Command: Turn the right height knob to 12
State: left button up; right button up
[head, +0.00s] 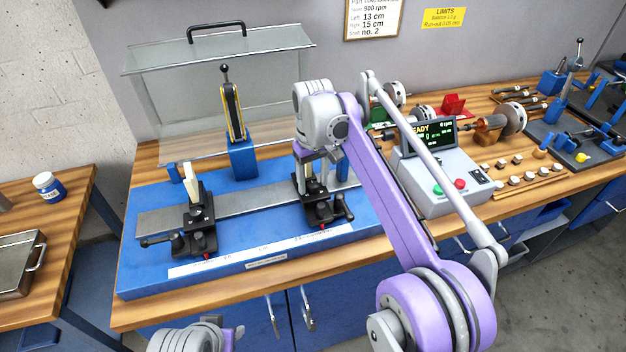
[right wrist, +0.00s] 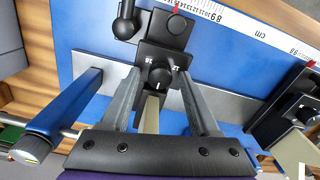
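The right support (head: 321,212) stands on the rail of the blue balancing machine, partly covered by my right gripper (head: 315,183). The left support (head: 194,222) stands further left on the rail. My left gripper is out of view; part of my left arm shows at the bottom.
A clear guard (head: 215,75) is raised behind the machine. A blue post (head: 240,155) with a lever stands behind the rail. A black clamp handle (right wrist: 126,22) is close to the knob. A control box (head: 440,185) reading READY stands at right.

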grip_shut()
jog(key=m+p, duration=0.1)
jog(key=m, duration=0.2)
jog(key=shift+r+p, duration=0.1)
jog(key=shift+p, duration=0.3)
jog(key=shift+m+p, duration=0.7)
jog(key=shift+m, duration=1.5)
